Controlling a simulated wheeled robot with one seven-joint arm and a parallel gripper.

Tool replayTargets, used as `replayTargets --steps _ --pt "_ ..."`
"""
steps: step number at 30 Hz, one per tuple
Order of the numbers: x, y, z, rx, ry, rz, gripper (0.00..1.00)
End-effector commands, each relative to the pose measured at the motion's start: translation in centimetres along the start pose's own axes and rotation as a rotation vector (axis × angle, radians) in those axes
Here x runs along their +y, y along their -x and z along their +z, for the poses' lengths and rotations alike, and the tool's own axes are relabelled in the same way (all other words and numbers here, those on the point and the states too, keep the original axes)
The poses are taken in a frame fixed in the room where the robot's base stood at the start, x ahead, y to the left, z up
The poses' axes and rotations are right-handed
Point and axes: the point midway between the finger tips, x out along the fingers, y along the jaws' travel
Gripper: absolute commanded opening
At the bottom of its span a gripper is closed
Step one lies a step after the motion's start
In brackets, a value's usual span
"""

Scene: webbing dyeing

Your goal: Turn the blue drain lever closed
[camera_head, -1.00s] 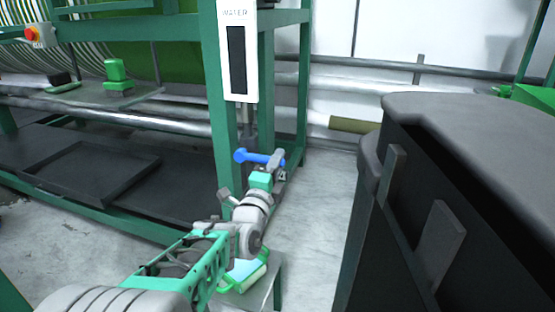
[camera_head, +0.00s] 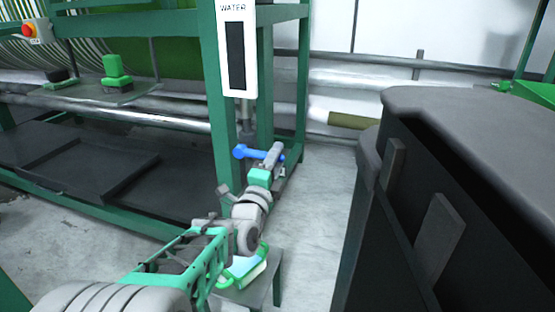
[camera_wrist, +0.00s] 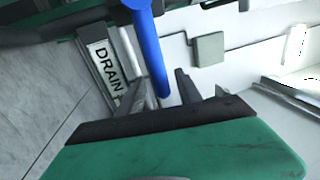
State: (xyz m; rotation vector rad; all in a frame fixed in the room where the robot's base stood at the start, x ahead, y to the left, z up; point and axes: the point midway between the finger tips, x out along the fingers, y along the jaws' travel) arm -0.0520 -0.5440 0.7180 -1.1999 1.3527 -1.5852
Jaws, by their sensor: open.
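The blue drain lever (camera_head: 241,152) sticks out near the foot of the green frame in the head view, with its knob end to the left of my gripper (camera_head: 273,155). In the wrist view the blue lever (camera_wrist: 151,55) runs down from the top edge to between the two fingers of my gripper (camera_wrist: 165,92). The gripper is open, with a finger on each side of the lever's lower end. Whether either finger touches the lever cannot be told. A "DRAIN" label (camera_wrist: 108,68) shows left of the lever in the wrist view. The valve body is largely hidden.
A white "WATER" panel (camera_head: 237,60) hangs on the green post above the lever. A large dark bin (camera_head: 460,110) stands at the right. A small stand (camera_head: 262,288) with a green-edged item is below my arm. Pale floor (camera_head: 318,200) is clear between frame and bin.

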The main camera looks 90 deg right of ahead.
Motion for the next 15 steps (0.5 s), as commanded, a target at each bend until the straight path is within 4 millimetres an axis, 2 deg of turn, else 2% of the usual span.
replayTargets --steps 9,15 --pt "0.0 5.8 0.2 -0.005 0.000 0.000 0.41" --pt "0.0 7.6 0.1 -0.002 0.000 0.000 0.41"
